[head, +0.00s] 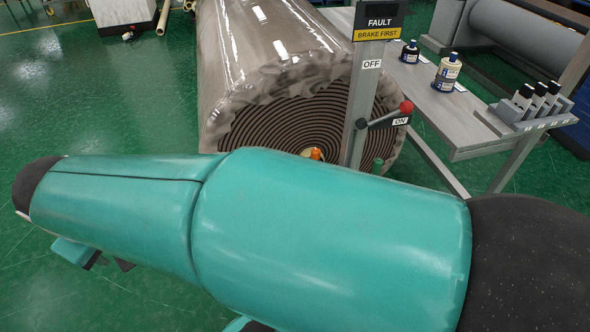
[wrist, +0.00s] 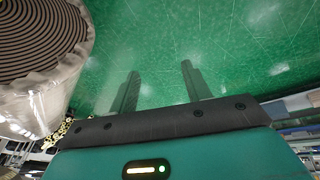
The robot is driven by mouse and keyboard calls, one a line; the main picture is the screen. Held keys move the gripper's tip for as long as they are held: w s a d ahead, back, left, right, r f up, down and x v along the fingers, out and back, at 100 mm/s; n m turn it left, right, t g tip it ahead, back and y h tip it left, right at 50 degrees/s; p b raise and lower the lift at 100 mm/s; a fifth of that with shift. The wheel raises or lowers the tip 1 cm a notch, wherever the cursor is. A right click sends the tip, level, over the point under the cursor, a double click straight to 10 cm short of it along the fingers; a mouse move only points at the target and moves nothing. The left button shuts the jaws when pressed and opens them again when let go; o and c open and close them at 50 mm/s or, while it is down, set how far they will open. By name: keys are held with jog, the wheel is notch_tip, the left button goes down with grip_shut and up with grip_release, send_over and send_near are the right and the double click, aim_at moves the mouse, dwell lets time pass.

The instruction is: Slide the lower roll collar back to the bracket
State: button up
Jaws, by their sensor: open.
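A large brown roll in clear wrap (head: 270,50) lies with its spiral end face toward me in the head view. At its core an orange piece (head: 316,154) and a brassy ring edge just show above my arm. I cannot tell whether either is the collar; the lower core is hidden behind my arm. No bracket can be made out for certain. In the wrist view my gripper (wrist: 158,82) is open and empty, its two dark fingers apart over green floor. The roll's end (wrist: 40,40) is at the upper left there, apart from the fingers.
A grey post (head: 363,95) with a FAULT / BRAKE FIRST sign (head: 380,22) stands before the roll; its red-knobbed lever (head: 405,107) is at ON. A green knob (head: 378,163) is beside it. A bench (head: 425,95) with bottles is right. Green floor is open left.

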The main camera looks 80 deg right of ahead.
jog(key=w+d+f+m+g+h, duration=0.15)
jog(key=d+f+g, duration=0.3)
jog(key=d, duration=0.75)
jog(key=d+f+g+h, duration=0.3)
jog(key=d+f, duration=0.3)
jog(key=d, duration=0.6)
jog(key=s+d+f+g+h, duration=0.1)
jog(key=s+d+f+g, duration=0.1)
jog(key=s+d+f, duration=0.4)
jog(key=s+d+f+n+g+h, duration=0.1)
jog(key=s+d+f, duration=0.6)
jog(key=d, duration=0.8)
jog(key=s+d+f+n+g+h, duration=0.1)
jog(key=s+d+f+g+h, duration=0.1)
jog(key=s+d+f, duration=0.5)
jog(key=shift+s+d+f+g, duration=0.1)
jog(key=shift+d+f+g, duration=0.25)
jog(key=shift+d, duration=0.6)
jog(key=shift+s+d+f+g, duration=0.1)
jog(key=shift+d+f, duration=0.35)
jog(key=shift+d, duration=0.45)
grip_shut()
